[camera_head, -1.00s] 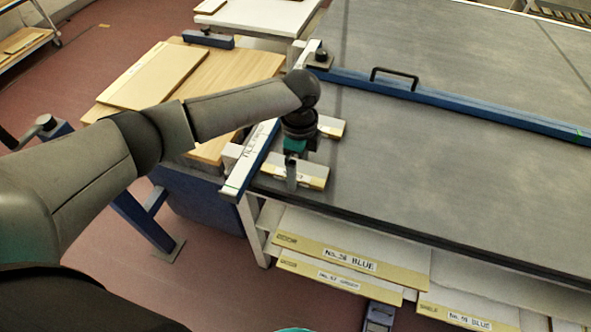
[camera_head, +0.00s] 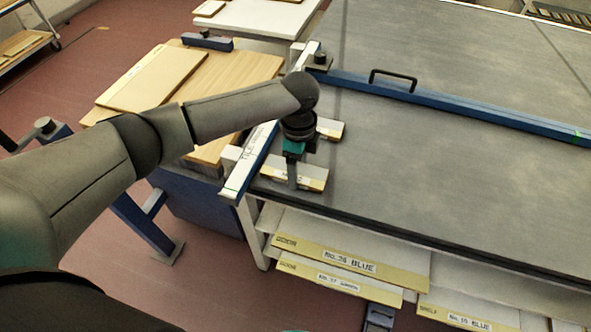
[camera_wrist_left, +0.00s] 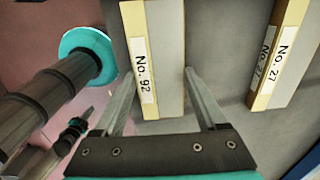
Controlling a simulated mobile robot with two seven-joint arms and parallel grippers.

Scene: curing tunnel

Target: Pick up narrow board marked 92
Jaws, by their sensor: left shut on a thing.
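The narrow board marked 92 (camera_wrist_left: 164,60) is pale with a tan edge and a white "No. 92" label. It runs between the two fingers of my left gripper (camera_wrist_left: 158,100) in the left wrist view. In the head view the board (camera_head: 312,183) lies at the near left corner of the grey tabletop (camera_head: 430,180). My left gripper (camera_head: 294,178) reaches down over it and is shut on it. The gripper partly hides the board. I cannot tell any gap under the board. My right gripper is not in view.
A blue-and-white rail (camera_head: 250,160) runs along the table's left edge. A blue bar with a handle (camera_head: 395,73) crosses the table. Labelled boards (camera_head: 350,262) sit on shelves below.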

